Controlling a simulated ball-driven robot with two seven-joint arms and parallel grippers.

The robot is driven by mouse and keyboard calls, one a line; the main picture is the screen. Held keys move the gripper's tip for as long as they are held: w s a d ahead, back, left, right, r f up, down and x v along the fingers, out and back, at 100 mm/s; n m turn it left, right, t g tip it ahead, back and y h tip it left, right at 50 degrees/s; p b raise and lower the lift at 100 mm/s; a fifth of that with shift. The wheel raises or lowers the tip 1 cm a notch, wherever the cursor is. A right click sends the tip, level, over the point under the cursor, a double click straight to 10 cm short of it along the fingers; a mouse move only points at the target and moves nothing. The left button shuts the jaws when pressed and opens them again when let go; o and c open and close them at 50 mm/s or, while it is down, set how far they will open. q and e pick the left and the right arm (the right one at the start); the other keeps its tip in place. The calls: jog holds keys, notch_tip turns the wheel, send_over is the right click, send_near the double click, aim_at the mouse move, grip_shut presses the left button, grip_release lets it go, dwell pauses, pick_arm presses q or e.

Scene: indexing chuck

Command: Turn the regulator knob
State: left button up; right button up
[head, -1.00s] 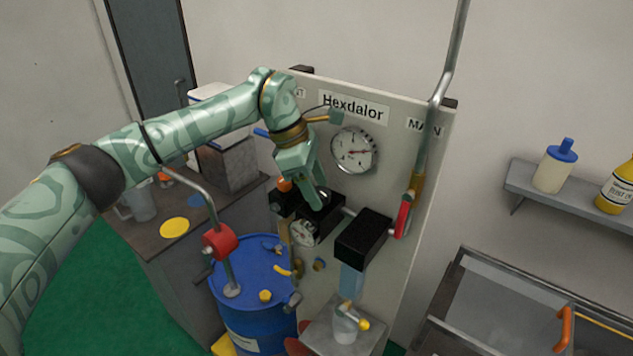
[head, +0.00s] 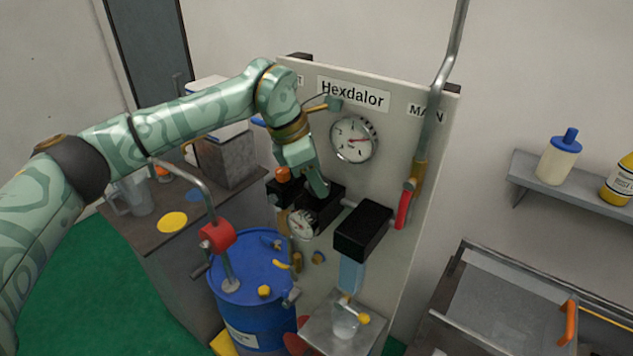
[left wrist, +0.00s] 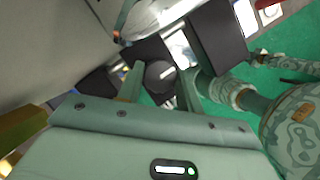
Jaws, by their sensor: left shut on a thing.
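The regulator is a black block (head: 328,213) on the pale panel, with a small round gauge (head: 301,224) on its front. In the left wrist view its dark round knob (left wrist: 160,77) sits between the two fingers. My left gripper (head: 319,188) reaches down onto the top of the regulator and hides the knob in the head view. In the left wrist view the left gripper (left wrist: 161,88) is shut on the knob from both sides. My right gripper is not in view.
A large dial gauge (head: 354,139) is on the panel above. A second black block (head: 363,230) with a clear bluish bowl is to the right. A red lever (head: 403,209) hangs on the pipe. A blue drum (head: 254,267) stands below left.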

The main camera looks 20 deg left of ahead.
pick_arm(q)
jog(key=shift+r+n, duration=0.1)
jog(key=shift+n, duration=0.2)
jog(key=o, duration=1)
jog(key=b+v, duration=0.2)
jog(key=v, duration=1.4)
jog(key=shift+s, duration=0.2)
jog(key=shift+a, duration=0.15)
